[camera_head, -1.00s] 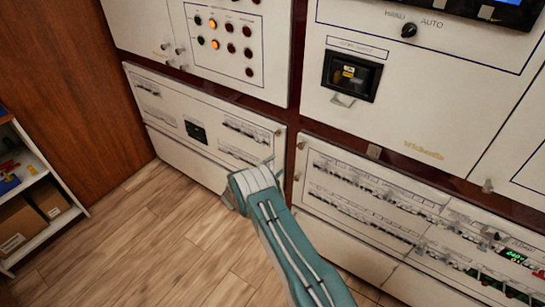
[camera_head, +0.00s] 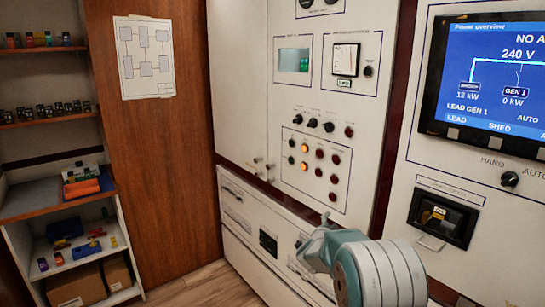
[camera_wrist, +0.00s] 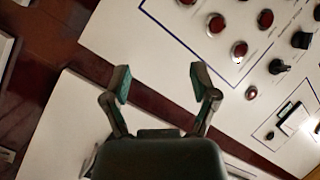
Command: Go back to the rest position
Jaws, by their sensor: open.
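My gripper (camera_wrist: 160,78) is open and empty in the wrist view, its two fingers spread apart with green inner pads. It is in front of white cabinet panels, and the gap between the fingers shows bare panel. In the head view my teal and grey arm (camera_head: 385,275) is raised at the lower middle, in front of the lower breaker panel (camera_head: 235,215). The gripper is largely hidden behind the arm there.
The indicator panel (camera_head: 318,168) has red lamps, lit amber lamps and black knobs. A blue power screen (camera_head: 495,75) is at right, above a black breaker switch (camera_head: 443,217). Shelves (camera_head: 40,205) with parts stand at left. Some wooden floor (camera_head: 195,285) is clear.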

